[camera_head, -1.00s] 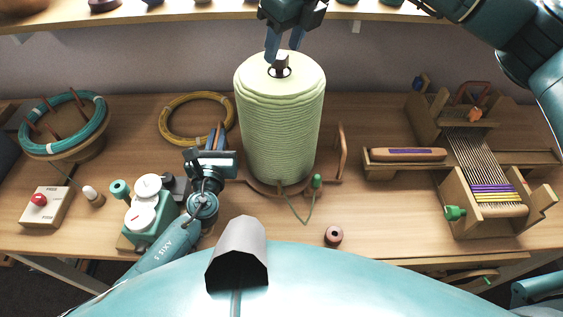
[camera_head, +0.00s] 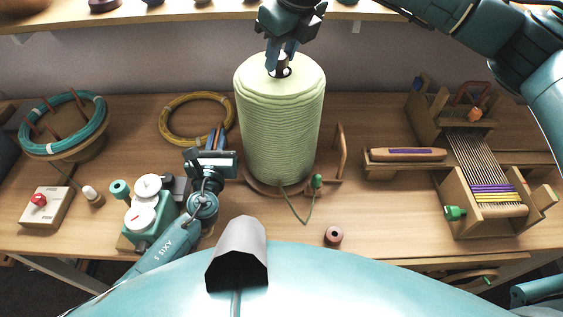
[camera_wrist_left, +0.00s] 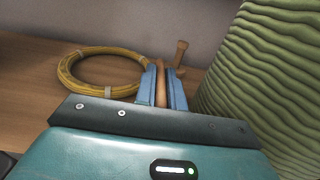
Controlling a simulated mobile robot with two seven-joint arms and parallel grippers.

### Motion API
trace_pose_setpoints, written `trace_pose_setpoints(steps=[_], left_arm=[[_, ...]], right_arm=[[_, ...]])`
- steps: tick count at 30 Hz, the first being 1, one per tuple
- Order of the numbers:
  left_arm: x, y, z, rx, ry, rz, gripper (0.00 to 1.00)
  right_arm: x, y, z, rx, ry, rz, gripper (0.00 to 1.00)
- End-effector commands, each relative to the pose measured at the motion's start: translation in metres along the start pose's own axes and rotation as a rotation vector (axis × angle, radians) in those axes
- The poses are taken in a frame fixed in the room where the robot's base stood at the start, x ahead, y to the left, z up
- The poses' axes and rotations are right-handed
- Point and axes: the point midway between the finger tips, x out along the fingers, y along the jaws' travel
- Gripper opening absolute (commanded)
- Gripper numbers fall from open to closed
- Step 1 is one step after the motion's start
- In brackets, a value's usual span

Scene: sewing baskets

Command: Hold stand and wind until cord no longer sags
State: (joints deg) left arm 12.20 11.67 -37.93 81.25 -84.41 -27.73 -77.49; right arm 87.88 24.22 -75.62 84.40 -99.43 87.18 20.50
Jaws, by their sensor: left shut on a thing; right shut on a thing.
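A large spool of pale green cord (camera_head: 280,125) stands upright on a wooden stand (camera_head: 341,150). A strand of green cord (camera_head: 302,220) leaves the spool's lower front and hangs in a sagging loop up to a green-topped peg (camera_head: 317,182). My left gripper (camera_head: 217,138) is left of the spool. In the left wrist view its blue fingers (camera_wrist_left: 161,86) are shut on a wooden upright (camera_wrist_left: 160,88) of the stand, beside the spool. My right gripper (camera_head: 282,58) points down above the spool, shut on the small crank knob (camera_head: 281,69) at its top centre, which the fingers partly hide.
A yellow cord coil (camera_head: 193,118) lies behind my left gripper. A teal coil on a pegged holder (camera_head: 65,125), a red-button box (camera_head: 46,207) and a teal device (camera_head: 148,215) stand left. A small loom (camera_head: 482,180) stands right. A brown bobbin (camera_head: 334,235) lies in front.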

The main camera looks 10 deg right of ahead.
Motion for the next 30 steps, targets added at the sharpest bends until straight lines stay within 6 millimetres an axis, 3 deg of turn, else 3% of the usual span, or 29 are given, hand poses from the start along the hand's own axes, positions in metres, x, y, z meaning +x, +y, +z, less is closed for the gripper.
trace_pose_setpoints(steps=[9,30], left_arm=[[0.0009,0.0017,0.0015,0.000,-0.003,0.005,0.00],[0.0009,0.0018,0.0013,0.000,-0.003,0.005,0.00]], right_arm=[[-0.0008,0.0014,0.0003,0.152,-0.001,-0.046,0.16],[-0.0009,0.0027,0.0006,0.306,-0.001,-0.094,0.16]])
